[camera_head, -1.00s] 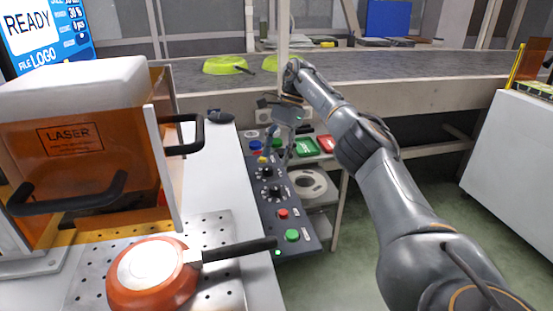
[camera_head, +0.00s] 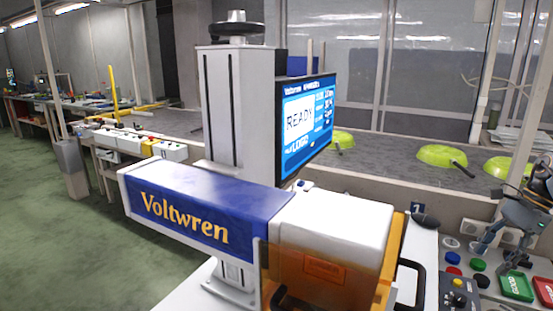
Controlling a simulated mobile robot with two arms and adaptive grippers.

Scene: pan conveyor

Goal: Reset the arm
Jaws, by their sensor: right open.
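My right gripper (camera_head: 503,244) is at the right edge of the head view. Its dark fingers are spread apart and point down, with nothing between them. It is over the control panel (camera_head: 457,283) and the green GOOD button plate (camera_head: 516,286); I cannot tell how far above them. The rest of my right arm is mostly cut off by the frame edge. My left gripper is not in view.
The laser machine (camera_head: 200,222) with its orange cover (camera_head: 318,274) fills the middle. Its screen (camera_head: 305,128) reads READY. Green pans (camera_head: 440,156) lie upside down on the grey conveyor (camera_head: 385,165) behind. A red plate (camera_head: 545,290) is beside the green one. Open floor is at left.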

